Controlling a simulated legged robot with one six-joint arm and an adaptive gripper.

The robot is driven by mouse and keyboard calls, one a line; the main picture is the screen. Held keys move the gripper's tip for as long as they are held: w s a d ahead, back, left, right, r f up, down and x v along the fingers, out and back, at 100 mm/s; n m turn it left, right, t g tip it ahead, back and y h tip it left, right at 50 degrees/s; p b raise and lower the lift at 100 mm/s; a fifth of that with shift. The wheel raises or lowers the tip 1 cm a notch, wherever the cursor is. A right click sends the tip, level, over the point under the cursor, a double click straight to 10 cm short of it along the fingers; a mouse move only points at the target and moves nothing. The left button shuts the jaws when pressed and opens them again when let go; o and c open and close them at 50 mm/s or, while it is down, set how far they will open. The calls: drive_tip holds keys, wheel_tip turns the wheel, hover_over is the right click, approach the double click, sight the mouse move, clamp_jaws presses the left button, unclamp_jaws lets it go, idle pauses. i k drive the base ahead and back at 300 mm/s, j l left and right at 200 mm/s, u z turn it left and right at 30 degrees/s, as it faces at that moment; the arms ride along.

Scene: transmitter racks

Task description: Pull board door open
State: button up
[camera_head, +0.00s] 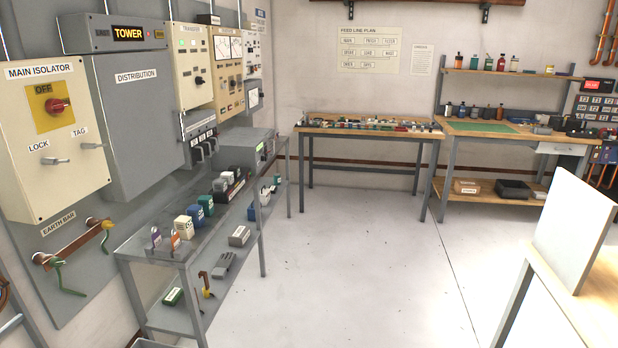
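The grey distribution board (137,125) hangs on the left wall, with "DISTRIBUTION" lettered on its flat front door. The door looks shut, flush with its box. No handle on it can be made out clearly from here. My gripper is not in view.
A grey metal shelf (150,250) with padlocks, small boxes and gloves stands below and right of the board. An earth bar (75,243) with green clamps is low on the left. Workbenches stand at the back; a table edge is at right. The middle floor (350,260) is clear.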

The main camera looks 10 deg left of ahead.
sight(133, 94)
drive_tip(key=i+l+u, duration=0.25)
drive_tip(key=i, duration=1.15)
drive_tip(key=i+j+u, duration=0.1)
drive_tip(key=i+u, duration=0.3)
drive_tip(key=i, duration=0.35)
drive_tip(key=i+l+u, duration=0.1)
drive_tip(key=i+u, duration=0.3)
drive_tip(key=i, duration=0.4)
